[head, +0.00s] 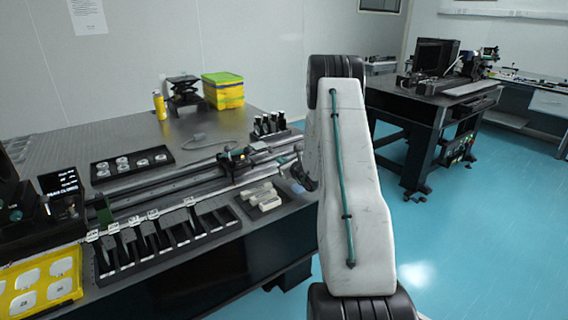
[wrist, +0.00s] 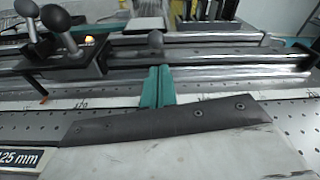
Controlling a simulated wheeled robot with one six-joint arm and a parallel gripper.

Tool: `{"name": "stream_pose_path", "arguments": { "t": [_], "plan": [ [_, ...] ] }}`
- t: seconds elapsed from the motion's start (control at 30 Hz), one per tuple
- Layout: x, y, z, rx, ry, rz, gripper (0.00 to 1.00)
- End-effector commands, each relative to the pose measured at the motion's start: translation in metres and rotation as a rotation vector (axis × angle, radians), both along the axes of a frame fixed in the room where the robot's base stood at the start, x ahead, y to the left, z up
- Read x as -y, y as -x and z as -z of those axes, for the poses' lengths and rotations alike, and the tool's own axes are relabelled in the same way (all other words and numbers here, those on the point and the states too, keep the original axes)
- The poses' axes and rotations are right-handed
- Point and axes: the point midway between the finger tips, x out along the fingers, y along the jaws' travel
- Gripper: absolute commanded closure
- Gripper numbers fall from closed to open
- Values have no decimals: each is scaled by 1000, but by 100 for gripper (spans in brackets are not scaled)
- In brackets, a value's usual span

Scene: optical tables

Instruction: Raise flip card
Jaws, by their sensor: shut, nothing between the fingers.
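Small white tags (head: 152,214) with dark marks stand along the back of a row of black holders (head: 150,245) in the head view. I cannot tell which of them is the flip card, or whether it is raised. A dark label reading "125 mm" (wrist: 18,160) shows at the lower left of the wrist view, partly cut off.
Dark knobs (wrist: 67,17) on posts stand at the upper left of the wrist view. A yellow tray (head: 40,285) with white pieces lies at the near left. Yellow-green boxes (head: 223,91) stand at the back. The blue floor to the right is clear up to another table (head: 430,105).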

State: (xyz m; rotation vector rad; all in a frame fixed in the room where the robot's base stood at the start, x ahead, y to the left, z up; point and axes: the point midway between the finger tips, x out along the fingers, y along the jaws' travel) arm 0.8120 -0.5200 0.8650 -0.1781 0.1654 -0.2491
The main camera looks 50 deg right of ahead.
Motion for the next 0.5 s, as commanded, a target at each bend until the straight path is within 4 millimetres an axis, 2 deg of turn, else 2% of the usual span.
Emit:
{"name": "stream_pose_path", "arguments": {
  "t": [0.1,0.2,0.33,0.5],
  "plan": [
    [5,-23,4,0,1,-2,100],
    [9,-38,6,1,0,-2,100],
    [13,-51,8,-2,0,-2,100],
    [15,-57,8,0,0,-1,100]
  ]
}}
